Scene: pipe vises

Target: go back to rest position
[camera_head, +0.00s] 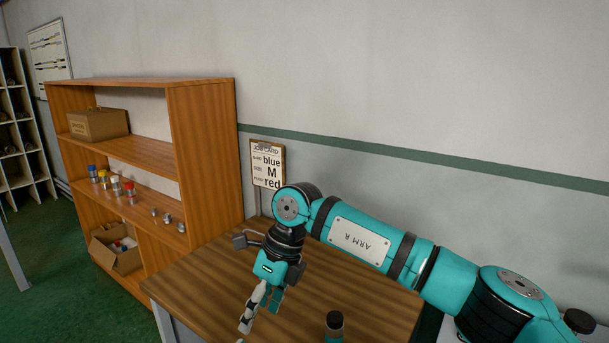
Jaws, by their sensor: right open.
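My right arm, teal and marked ARM R, comes in from the right and reaches across above the wooden table (205,275). My right gripper (258,316) points down above the table, near its front middle. Its fingers are apart, and I see nothing between them. My left gripper is not in view.
A wooden shelf (204,150) on the left holds a cardboard box (98,124), several small jars, metal fittings and an open box (116,250) below. A job card (267,165) reading blue, M, red stands behind the table. A dark-capped teal object (334,324), unclear, shows at the bottom.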

